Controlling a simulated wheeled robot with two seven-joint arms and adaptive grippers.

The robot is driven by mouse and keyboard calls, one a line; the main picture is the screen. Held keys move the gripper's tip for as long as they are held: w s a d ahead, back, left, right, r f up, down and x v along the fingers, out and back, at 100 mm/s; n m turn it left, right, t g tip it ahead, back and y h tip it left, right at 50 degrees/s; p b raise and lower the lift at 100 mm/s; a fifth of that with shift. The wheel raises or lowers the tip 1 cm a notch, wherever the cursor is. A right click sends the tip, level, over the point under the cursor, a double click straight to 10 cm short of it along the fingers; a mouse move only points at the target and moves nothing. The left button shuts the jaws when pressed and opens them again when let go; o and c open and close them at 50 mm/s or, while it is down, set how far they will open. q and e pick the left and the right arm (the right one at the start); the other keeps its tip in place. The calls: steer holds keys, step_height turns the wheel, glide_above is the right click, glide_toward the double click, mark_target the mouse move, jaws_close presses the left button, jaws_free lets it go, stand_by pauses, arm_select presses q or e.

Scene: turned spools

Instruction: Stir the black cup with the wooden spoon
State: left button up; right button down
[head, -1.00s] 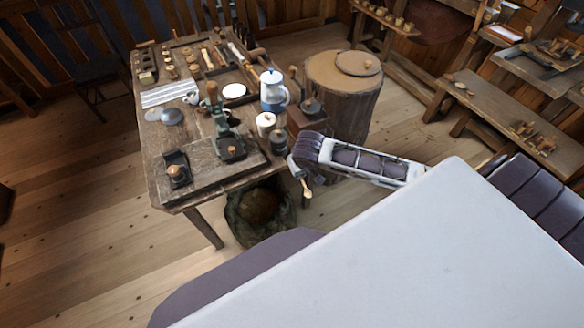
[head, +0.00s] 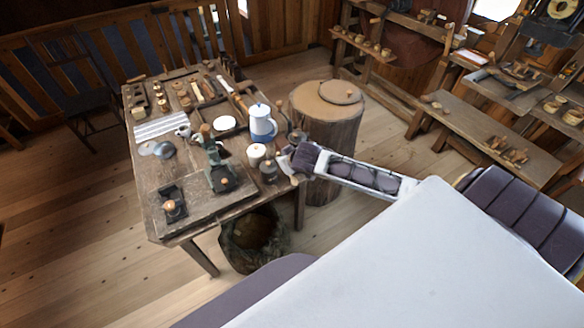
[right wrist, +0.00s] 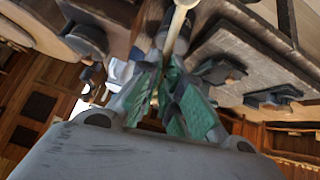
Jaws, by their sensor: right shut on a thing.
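My right gripper (head: 289,170) is at the right edge of the workbench, by the dark jar. In the right wrist view its green-padded fingers (right wrist: 168,82) are closed on a pale stick, the wooden spoon (right wrist: 179,24). The spoon's far end is cut off by the top edge there. In the head view the spoon is small and hard to make out. My left gripper is not in view.
The workbench (head: 160,205) holds a blue-white pitcher (head: 263,125), a lidded white jar (head: 256,155), a dark lidded jar (head: 268,171), a green tool (head: 216,160) and several small wooden pieces. A stump (head: 335,135) stands to the right. A dark basket (head: 253,238) is below.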

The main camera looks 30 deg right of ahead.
steer(key=w+a+r+n+t+y, duration=0.1)
steer(key=w+r+n+t+y, duration=0.2)
steer(key=w+r+n+y, duration=0.4)
steer(key=w+r, duration=0.6)
steer(key=r, duration=0.1)
steer(key=shift+a, duration=0.3)
steer(key=shift+t+y, duration=0.3)
